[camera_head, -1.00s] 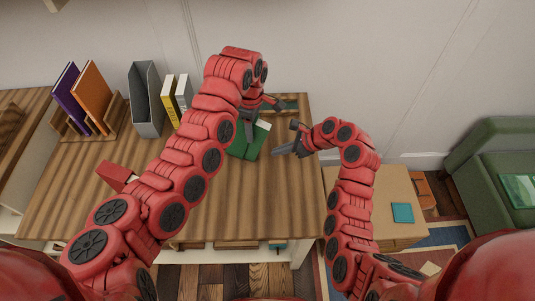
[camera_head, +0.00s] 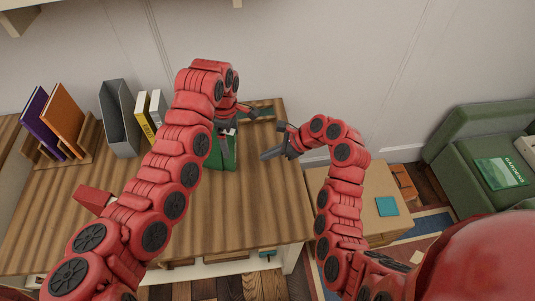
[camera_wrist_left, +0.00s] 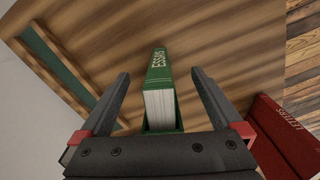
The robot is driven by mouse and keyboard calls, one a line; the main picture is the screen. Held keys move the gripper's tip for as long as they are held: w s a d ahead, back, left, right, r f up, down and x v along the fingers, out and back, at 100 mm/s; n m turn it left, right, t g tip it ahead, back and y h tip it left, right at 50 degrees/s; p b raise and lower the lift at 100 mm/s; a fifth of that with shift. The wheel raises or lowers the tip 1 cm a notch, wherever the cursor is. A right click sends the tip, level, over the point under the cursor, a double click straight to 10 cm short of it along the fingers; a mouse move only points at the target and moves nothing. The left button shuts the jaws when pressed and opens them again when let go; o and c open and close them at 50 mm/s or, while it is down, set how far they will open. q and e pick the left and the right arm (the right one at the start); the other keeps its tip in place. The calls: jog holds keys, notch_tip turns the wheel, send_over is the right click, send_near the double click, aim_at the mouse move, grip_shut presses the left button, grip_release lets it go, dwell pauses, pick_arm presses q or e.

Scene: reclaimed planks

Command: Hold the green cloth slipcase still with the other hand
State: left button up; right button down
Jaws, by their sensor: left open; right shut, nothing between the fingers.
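The green cloth slipcase (camera_head: 222,152) stands on the plank table, partly hidden behind my left arm in the head view. In the left wrist view, a green book lettered ESSAYS (camera_wrist_left: 158,68) shows its pale page edges, with green walls around its near end (camera_wrist_left: 163,129). I cannot tell exactly where book and slipcase part. My left gripper (camera_wrist_left: 160,74) is open, one finger on each side of the green book, with gaps showing. My right gripper (camera_head: 270,154) is shut and empty, just right of the slipcase and apart from it.
A red book lettered LETTERS (camera_wrist_left: 284,132) lies right of the left fingers. A wooden frame with a dark green inside (camera_head: 262,111) lies at the table's back. A grey file holder (camera_head: 120,118) and several books stand at the back left. The front of the table (camera_head: 230,215) is clear.

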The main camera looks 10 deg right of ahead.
pick_arm(q)
notch_tip(320, 180, up, 3)
jog(key=shift+f, duration=0.1)
notch_tip(320, 180, up, 5)
jog(key=p, duration=0.5)
jog(key=shift+s+f+p, duration=0.1)
jog(key=shift+f+p, duration=0.1)
jog(key=shift+p, duration=0.15)
jog(key=shift+f, duration=0.15)
jog(key=shift+f, duration=0.1)
notch_tip(320, 180, up, 12)
